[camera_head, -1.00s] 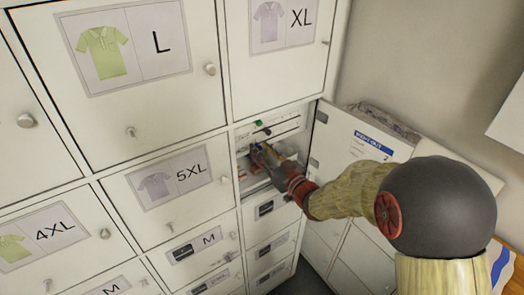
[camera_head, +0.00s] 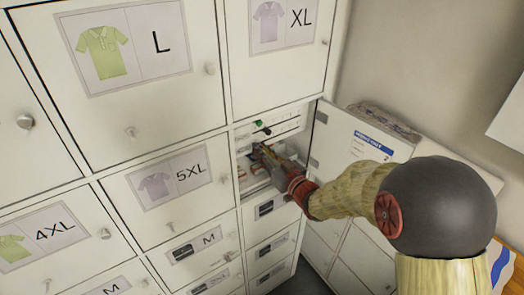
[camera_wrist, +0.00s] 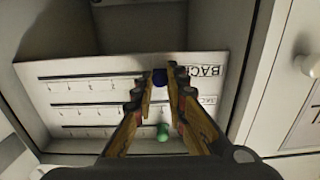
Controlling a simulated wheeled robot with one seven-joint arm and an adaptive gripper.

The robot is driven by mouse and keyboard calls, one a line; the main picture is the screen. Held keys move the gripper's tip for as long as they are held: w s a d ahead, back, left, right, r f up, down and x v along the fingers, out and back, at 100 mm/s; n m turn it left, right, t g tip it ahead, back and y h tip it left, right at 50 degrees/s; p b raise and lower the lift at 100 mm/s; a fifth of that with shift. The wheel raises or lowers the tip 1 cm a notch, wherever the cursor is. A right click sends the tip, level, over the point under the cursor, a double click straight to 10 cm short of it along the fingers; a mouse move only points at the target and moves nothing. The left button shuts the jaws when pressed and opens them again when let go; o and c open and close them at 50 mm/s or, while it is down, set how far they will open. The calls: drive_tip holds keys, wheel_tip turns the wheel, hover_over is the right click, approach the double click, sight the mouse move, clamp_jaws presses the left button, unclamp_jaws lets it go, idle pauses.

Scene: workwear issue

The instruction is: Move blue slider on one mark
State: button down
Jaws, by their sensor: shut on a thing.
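The blue slider (camera_wrist: 159,76) sits in the top slot of a white panel (camera_wrist: 75,97) in the wrist view, near the right end of that slot. My gripper (camera_wrist: 161,84) is shut on it, a fingertip at each side. In the head view my gripper (camera_head: 264,152) reaches into an open locker and largely hides the blue slider. Marks show along the left part of the slots. The mark nearest the slider is hidden by the fingers.
A green knob (camera_wrist: 163,132) sits in the bottom slot, between my fingers lower down. Locker walls surround the panel. Closed lockers (camera_head: 160,185) fill the left.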

drive_tip(key=w+d, duration=0.1)
drive_tip(key=w+d+b, duration=0.1)
drive_tip(key=d, duration=0.1)
drive_tip(key=shift+d, duration=0.1)
drive_tip(key=c, duration=1.9)
unclamp_jaws()
drive_tip(key=shift+o, duration=0.7)
approach(264, 140)
drive_tip(key=v, duration=0.6)
drive_tip(key=shift+f, duration=0.15)
drive_tip(key=shift+w, duration=0.1)
